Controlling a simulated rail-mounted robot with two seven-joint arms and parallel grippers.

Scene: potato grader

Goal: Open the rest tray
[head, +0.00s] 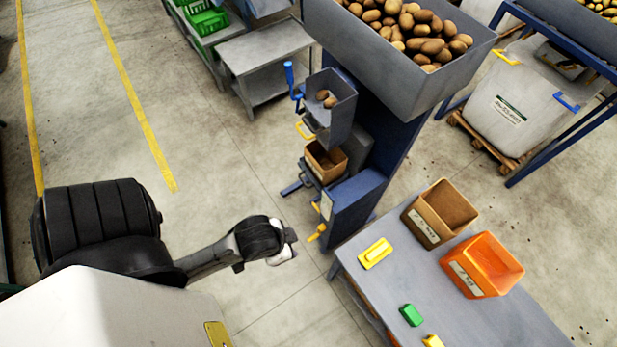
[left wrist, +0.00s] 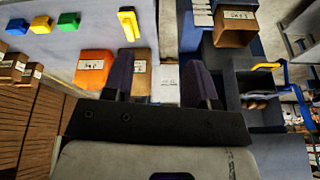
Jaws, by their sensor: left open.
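The grader stands in the middle of the head view. Its grey upper tray (head: 341,116) holds two potatoes, with a yellow handle (head: 304,131) at its lower front. Below it a cardboard box (head: 326,168) sits in a bay. Lower down, a blue housing (head: 352,205) has yellow handles (head: 317,233) on its left side. I cannot tell which part is the rest tray. My left gripper (head: 285,246) is in the air left of the lower yellow handles, apparently apart from them. In the left wrist view its fingers (left wrist: 160,82) are apart and empty. My right gripper is not seen.
A grey table (head: 378,291) at the lower right carries a brown box (head: 426,226), an orange box (head: 470,278) and small yellow and green items. A blue lever (head: 290,78) stands beside the upper tray. Floor left of the grader is clear.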

